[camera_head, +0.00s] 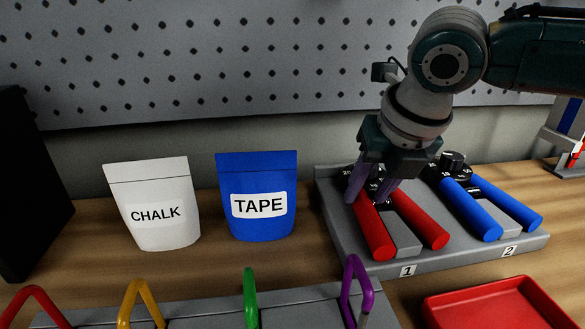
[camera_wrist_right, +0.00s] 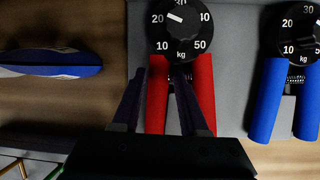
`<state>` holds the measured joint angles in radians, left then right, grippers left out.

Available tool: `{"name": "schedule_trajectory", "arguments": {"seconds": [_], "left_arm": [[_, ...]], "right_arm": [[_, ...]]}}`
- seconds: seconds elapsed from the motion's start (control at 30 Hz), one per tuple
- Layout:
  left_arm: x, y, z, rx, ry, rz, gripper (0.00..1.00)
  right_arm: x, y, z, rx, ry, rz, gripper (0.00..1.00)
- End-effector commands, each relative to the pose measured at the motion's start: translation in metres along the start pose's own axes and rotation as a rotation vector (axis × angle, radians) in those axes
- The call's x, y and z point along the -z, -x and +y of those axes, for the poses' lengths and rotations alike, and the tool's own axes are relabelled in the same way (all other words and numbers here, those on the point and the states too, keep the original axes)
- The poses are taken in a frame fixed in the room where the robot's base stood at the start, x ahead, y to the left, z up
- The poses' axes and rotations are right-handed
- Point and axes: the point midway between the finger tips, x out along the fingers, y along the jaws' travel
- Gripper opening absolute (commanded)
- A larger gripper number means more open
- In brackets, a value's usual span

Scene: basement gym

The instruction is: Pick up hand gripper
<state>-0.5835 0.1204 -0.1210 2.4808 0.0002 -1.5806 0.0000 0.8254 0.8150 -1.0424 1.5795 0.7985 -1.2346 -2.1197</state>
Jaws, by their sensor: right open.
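A hand gripper with red handles (camera_head: 374,232) and a black numbered dial lies in slot 1 of a grey holder (camera_head: 440,255). It also shows in the right wrist view (camera_wrist_right: 204,85), with its dial above the handles. A second hand gripper with blue handles (camera_head: 470,208) lies in slot 2, and it shows at the right of the wrist view (camera_wrist_right: 266,100). My right gripper (camera_head: 371,190) is open above the red hand gripper, near its dial end. In the wrist view its fingers (camera_wrist_right: 158,95) overlap the red handles. I cannot tell whether they touch. My left gripper is not in view.
A white CHALK pouch (camera_head: 155,205) and a blue TAPE pouch (camera_head: 257,196) stand left of the holder. Colored hooks (camera_head: 250,297) and a red tray (camera_head: 500,304) are in front. A pegboard (camera_head: 200,60) is behind. Some wooden tabletop lies bare between the pouches and hooks.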

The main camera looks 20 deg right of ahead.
Motion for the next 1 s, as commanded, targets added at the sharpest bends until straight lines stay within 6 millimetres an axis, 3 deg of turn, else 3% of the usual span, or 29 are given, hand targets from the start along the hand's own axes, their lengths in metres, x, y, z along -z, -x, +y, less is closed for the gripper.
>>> {"name": "schedule_trajectory", "arguments": {"seconds": [0.1,0.37,0.77,1.0], "left_arm": [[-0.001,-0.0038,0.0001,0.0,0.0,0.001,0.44],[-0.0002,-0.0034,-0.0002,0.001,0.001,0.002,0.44],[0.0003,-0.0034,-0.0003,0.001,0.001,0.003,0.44],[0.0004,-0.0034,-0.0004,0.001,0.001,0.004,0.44]], "right_arm": [[0.0006,-0.0141,0.0002,0.0,0.0,0.0,0.43],[0.0001,-0.0163,-0.0001,0.001,0.001,-0.001,0.43],[0.0,-0.016,-0.0001,0.001,0.0,-0.001,0.0],[0.0,-0.0159,-0.0001,0.001,0.0,-0.001,0.0]]}}
